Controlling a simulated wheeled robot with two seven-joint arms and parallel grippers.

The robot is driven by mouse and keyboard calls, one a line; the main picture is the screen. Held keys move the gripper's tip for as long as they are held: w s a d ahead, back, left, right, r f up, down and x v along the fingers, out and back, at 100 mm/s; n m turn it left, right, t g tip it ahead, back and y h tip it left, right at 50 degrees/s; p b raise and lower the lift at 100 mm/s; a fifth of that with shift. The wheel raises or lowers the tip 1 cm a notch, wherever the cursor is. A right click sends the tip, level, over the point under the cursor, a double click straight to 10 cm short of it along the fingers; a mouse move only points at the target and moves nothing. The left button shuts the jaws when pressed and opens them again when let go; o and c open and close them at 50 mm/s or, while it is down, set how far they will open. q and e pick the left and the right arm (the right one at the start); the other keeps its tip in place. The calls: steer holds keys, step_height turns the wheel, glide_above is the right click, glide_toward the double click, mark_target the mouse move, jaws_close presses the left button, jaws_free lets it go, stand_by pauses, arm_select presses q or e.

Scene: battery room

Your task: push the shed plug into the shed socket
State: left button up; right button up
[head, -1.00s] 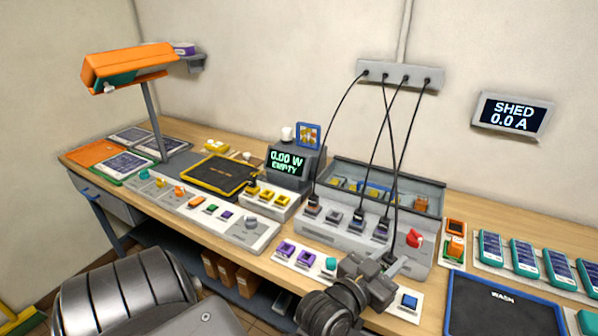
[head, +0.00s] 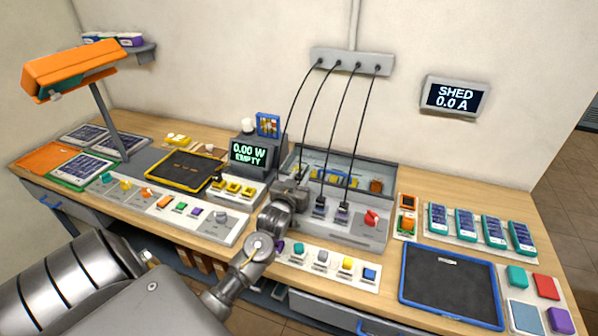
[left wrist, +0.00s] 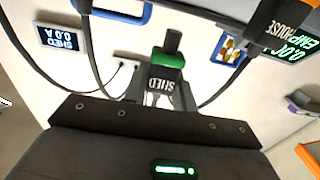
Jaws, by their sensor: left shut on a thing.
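My left gripper (head: 293,192) is at the left part of the grey socket box (head: 357,232) on the bench. It is shut on the shed plug, whose dark body labelled SHED (left wrist: 165,86) and green collar show between the fingers in the left wrist view. A black cable runs from the wall strip down to the gripper. The gripper hides the shed socket in the head view, so I cannot tell whether the plug touches it. The wall display (head: 455,97) reads SHED 0.0 A. My right gripper is not in view.
Two plugs (head: 319,209) stand in the box beside the gripper, with cables rising to the wall strip (head: 350,62). A plug labelled HOUSE (left wrist: 288,22) is close in the left wrist view. A red knob (head: 371,217) is at the box's right. A meter (head: 250,153) reads 0.00 W EMPTY.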

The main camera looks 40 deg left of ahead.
arm_select(q)
steer(key=shift+a, duration=0.2)
steer(key=shift+f+b, duration=0.65)
step_height(320, 180, down, 5)
steer(key=b, duration=0.4)
steer(key=shift+r, duration=0.15)
steer(key=shift+d+r, duration=0.1)
stand_by(0.6)
steer(key=shift+p, duration=0.3)
steer(key=shift+f, duration=0.2)
stand_by(0.3)
